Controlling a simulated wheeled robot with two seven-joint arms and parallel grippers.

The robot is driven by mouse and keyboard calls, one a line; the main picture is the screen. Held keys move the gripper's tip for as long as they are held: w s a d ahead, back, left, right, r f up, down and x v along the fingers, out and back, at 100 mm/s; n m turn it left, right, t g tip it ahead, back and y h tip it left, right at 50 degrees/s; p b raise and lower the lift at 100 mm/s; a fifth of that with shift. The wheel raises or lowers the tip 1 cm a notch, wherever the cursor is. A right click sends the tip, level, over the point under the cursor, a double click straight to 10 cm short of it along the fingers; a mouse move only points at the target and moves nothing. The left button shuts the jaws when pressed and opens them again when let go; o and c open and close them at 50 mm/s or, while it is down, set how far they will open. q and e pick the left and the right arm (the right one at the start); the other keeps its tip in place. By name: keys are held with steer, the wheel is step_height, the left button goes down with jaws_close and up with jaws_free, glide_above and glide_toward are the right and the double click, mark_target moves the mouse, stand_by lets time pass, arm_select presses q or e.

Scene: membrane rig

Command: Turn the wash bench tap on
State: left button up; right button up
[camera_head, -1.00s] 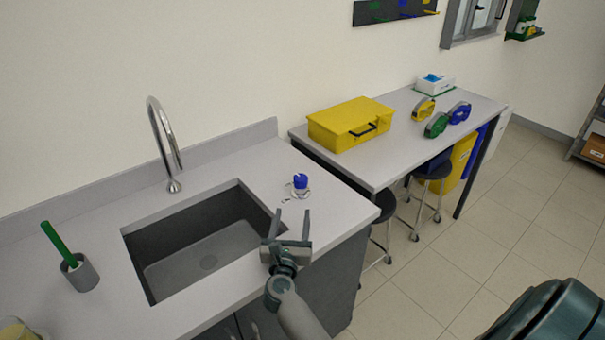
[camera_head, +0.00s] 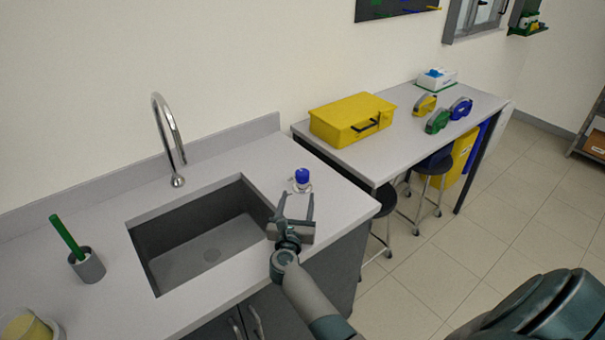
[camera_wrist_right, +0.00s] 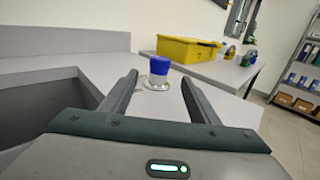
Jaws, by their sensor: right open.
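The wash bench (camera_head: 232,309) has a sunken grey sink (camera_head: 205,245) with a tall chrome curved spout (camera_head: 166,135) behind it. A blue-topped knob (camera_head: 302,176) on a pale round base stands on the bench right of the sink. My right gripper (camera_head: 297,195) is open and empty over the bench, its fingers pointing at the knob, which lies just beyond the fingertips. In the right wrist view the blue knob (camera_wrist_right: 159,66) shows in the gap between the two fingers, with no visible contact. My left gripper is out of view. No water shows at the spout.
A grey cup with a green-handled brush (camera_head: 87,264) stands left of the sink. A side table (camera_head: 395,155) to the right holds a yellow case (camera_head: 350,118) and several tape dispensers. Stools (camera_head: 430,180) stand at it. The bench around the knob is clear.

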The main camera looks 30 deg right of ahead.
mark_target(302, 180)
steer(key=p+x, duration=0.1)
steer(key=x, duration=1.1)
steer(key=shift+d+p, duration=0.15)
steer(key=shift+p, duration=0.25)
steer(key=c, duration=1.1)
